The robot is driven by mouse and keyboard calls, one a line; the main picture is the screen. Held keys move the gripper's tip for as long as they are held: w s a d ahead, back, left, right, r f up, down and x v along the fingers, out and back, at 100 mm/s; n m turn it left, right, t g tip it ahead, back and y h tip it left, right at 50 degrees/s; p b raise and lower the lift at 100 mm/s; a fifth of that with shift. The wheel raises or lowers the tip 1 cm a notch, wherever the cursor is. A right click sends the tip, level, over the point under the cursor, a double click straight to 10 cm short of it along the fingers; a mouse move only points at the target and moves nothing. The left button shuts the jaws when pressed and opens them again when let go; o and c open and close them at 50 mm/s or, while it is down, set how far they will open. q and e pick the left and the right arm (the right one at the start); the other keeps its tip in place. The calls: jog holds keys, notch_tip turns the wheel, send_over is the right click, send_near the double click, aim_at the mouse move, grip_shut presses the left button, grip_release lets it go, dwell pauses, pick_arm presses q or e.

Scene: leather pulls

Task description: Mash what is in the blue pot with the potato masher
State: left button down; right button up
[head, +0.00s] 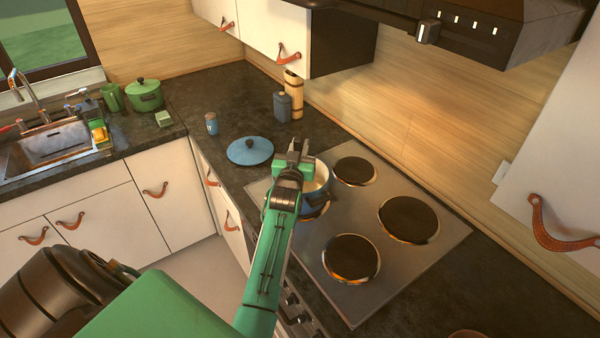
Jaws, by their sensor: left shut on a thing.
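The blue pot (325,187) stands on the far-left burner of the stove, partly hidden by my left gripper. Something pale shows inside it. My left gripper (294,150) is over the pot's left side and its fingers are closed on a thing. What it grips is mostly hidden by the hand, and I cannot make out the potato masher clearly. A blue lid (250,150) lies on the dark counter to the left of the pot. My right gripper is not in view.
The stove (400,273) has other bare burners to the right. A blue canister (282,106) and a wooden cylinder (293,92) stand behind the lid. A green pot (145,97) is by the sink. A range hood (490,35) hangs above at the right.

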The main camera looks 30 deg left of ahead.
pick_arm(q)
jog(key=r+p, duration=0.2)
jog(key=r, duration=0.1)
jog(key=r+p, duration=0.2)
jog(key=shift+s+d, duration=0.1)
jog(key=shift+s, duration=0.25)
jog(key=r+p, duration=0.2)
jog(key=r, duration=0.1)
jog(key=r+p, duration=0.1)
jog(key=p, duration=0.1)
jog(key=shift+s+d+r, duration=0.15)
jog(key=shift+s+r, duration=0.2)
jog(key=shift+r, duration=0.05)
